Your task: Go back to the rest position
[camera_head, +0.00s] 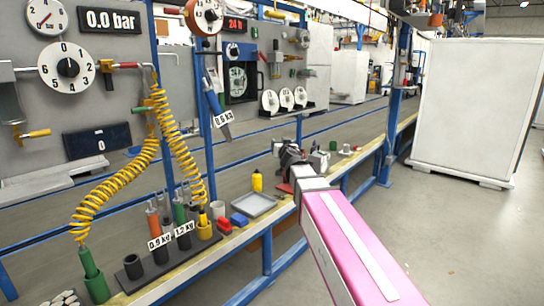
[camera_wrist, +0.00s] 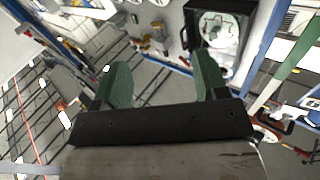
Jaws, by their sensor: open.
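My gripper (camera_wrist: 163,78) shows in the wrist view with its two green fingers wide apart and nothing between them. In the head view my gripper (camera_head: 290,152) is small and dark at the far end of my pink arm. It appears over the right part of the workbench (camera_head: 262,216), beyond a grey tray. The fingers cannot be made out clearly there. In the wrist view the picture is tilted, with the panel and its dial (camera_wrist: 222,32) beyond the fingers.
On the bench stand a grey tray (camera_head: 253,206), a yellow bottle (camera_head: 257,182), a blue block (camera_head: 238,220) and a dark tool holder (camera_head: 133,267). Yellow coiled hoses (camera_head: 112,187) hang at left. A white cabinet (camera_head: 474,112) stands at right, with clear floor before it.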

